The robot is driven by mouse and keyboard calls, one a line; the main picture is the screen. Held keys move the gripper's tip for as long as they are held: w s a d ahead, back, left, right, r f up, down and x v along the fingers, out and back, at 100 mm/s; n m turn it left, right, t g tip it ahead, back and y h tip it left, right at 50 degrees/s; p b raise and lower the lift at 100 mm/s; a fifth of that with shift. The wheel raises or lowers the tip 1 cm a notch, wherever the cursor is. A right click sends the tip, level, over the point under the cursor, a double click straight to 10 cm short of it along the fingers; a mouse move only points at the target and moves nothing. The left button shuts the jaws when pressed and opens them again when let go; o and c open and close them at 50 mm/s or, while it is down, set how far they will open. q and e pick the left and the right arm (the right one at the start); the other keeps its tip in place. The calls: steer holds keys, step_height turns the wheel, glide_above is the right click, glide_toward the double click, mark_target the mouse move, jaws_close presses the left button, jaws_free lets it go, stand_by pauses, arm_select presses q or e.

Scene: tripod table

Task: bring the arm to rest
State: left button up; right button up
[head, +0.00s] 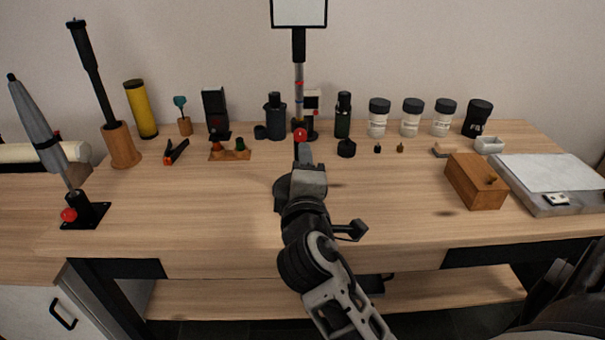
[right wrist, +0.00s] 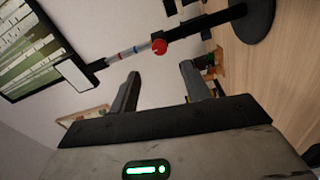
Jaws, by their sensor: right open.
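My right arm reaches over the middle of the table (head: 230,215) in the head view, with its gripper (head: 304,155) pointing away from me. In the right wrist view the two fingers (right wrist: 160,75) are apart with nothing held between them. A stand with a white panel (head: 299,12), a slim pole and a red knob (head: 300,134) is straight ahead of the gripper. The red knob also shows in the right wrist view (right wrist: 159,47), just beyond the fingers. The gripper partly hides the stand's dark round base (head: 282,192). My left gripper is out of view.
A grey umbrella-like item on a black stand (head: 86,212) is at the left. A wooden box (head: 475,182) and a grey tray (head: 536,204) are at the right. Jars, including a white one (head: 378,118), line the back. The table's front on both sides is clear.

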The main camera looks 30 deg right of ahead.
steer(key=shift+s+a, duration=0.25)
steer(key=shift+s, duration=0.2)
steer(key=s+a+f+m+g+y, duration=0.1)
steer(key=s+a+f+m+y, duration=0.1)
steer(key=s+a+f+y, duration=0.2)
steer(key=s+a+f+m+g+y, duration=0.2)
steer(key=s+a+f+m+y, duration=0.1)
steer(key=f, duration=0.8)
steer(key=s+a+f+m+g+y, duration=0.1)
steer(key=s+a+f+m+y, duration=0.2)
steer(key=s+a+f+y, duration=0.2)
step_height(320, 180, down, 3)
steer(key=shift+s+a+f+g+y, duration=0.2)
steer(key=shift+s+a+g+y, duration=0.15)
steer(key=shift+s+a, duration=0.7)
steer(key=shift+s+d, duration=0.2)
steer(key=shift+d, duration=0.05)
steer(key=shift+c, duration=0.3)
